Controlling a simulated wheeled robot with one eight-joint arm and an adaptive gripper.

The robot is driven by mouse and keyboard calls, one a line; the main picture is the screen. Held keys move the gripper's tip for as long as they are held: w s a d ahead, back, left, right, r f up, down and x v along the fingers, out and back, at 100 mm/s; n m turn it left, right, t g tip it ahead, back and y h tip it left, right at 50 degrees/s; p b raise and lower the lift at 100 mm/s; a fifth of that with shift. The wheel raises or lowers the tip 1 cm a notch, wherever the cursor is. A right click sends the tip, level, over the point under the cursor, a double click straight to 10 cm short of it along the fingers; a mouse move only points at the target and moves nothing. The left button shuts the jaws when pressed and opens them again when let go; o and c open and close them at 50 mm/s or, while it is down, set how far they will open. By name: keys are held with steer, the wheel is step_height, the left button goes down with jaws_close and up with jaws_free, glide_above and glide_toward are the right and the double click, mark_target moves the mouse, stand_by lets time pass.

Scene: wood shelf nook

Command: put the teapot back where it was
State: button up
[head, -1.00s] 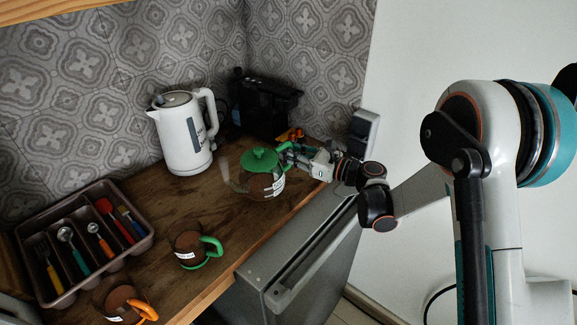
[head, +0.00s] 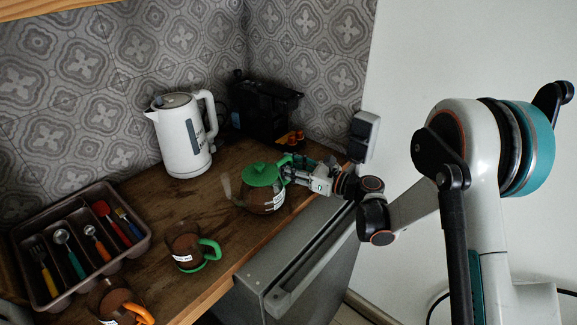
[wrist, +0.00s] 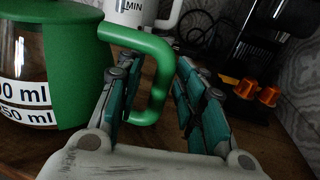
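The teapot (head: 262,200) has a clear brownish body, a green lid and a green handle. It is near the counter's right part in the head view, and looks upright. In the wrist view part of the teapot (wrist: 22,95) shows at the left, with volume markings on its label. My gripper (head: 290,173) is at the handle.
A white kettle (head: 183,140) and a black machine (head: 262,112) stand behind the teapot. A green-handled mug (head: 184,249), an orange-handled mug (head: 113,299) and a cutlery tray (head: 138,252) are to the left. Bare wooden counter (head: 222,235) shows between teapot and green-handled mug.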

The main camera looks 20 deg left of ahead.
steer(key=shift+d+r, duration=0.15)
steer(key=p+v, duration=0.3)
steer(key=v, duration=0.8)
steer(key=shift+d, duration=0.4)
steer(key=s+d+r+n+t+h, duration=0.2)
steer(key=s+d+r+n+h, duration=0.55)
steer(key=d+r, duration=0.3)
steer(key=s+d+r+n+t+h, duration=0.1)
steer(key=s+d+r+n+h, duration=0.1)
steer(key=s+d+n+h, duration=0.8)
steer(key=s+d+n, duration=0.2)
steer(key=s+d, duration=0.7)
steer(key=s, duration=0.1)
steer(key=shift+d+n, duration=0.2)
steer(key=shift+n, duration=0.15)
